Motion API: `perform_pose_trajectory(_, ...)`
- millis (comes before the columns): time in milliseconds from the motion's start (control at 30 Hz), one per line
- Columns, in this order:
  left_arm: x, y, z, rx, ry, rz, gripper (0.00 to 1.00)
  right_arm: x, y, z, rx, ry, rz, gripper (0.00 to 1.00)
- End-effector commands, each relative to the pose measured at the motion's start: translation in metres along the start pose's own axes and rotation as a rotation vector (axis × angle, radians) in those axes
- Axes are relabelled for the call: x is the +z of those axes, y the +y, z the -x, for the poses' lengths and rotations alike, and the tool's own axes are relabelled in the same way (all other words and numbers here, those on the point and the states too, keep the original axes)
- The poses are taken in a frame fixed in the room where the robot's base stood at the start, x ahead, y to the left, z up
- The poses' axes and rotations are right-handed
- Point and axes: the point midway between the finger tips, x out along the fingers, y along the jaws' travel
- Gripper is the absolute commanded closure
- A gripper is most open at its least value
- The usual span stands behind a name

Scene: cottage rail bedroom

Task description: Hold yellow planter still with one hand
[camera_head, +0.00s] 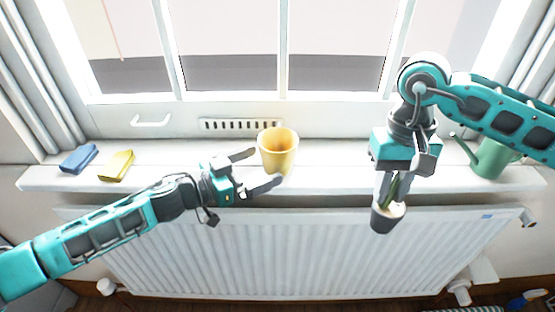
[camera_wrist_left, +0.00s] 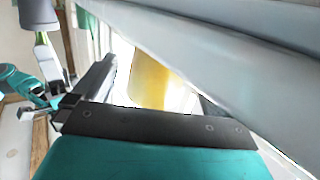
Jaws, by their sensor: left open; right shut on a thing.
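The yellow planter (camera_head: 279,150) stands upright on the white windowsill, near its front edge. My left gripper (camera_head: 266,166) is open at the planter's left and front, one finger on each side of its near part. I cannot tell whether the fingers touch it. The planter also shows between the fingers in the left wrist view (camera_wrist_left: 150,82). My right gripper (camera_head: 388,187) is shut on a green plant in a small dark grey pot (camera_head: 383,221), held in the air in front of the sill. The pot also shows in the left wrist view (camera_wrist_left: 37,13).
A blue item (camera_head: 79,158) and a yellow item (camera_head: 117,165) lie on the sill (camera_head: 50,176) at the left. A green watering can (camera_head: 492,157) stands at the right, behind my right arm. A white radiator (camera_head: 290,250) is below the sill.

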Motion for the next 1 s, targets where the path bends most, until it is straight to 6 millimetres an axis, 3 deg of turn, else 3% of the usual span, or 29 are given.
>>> perform_pose_trajectory(300,0.000,0.000,-0.037,0.000,0.000,-0.001,0.00,0.000,0.000,0.000,0.000,0.001,0.000,1.00)
perform_pose_trajectory(733,0.000,0.000,-0.044,0.000,0.000,-0.001,0.00,0.000,0.000,0.000,0.000,0.001,0.000,1.00)
perform_pose_trajectory(1000,0.000,0.000,-0.044,0.000,0.000,-0.001,0.24,0.000,0.000,0.000,0.000,0.001,0.000,1.00)
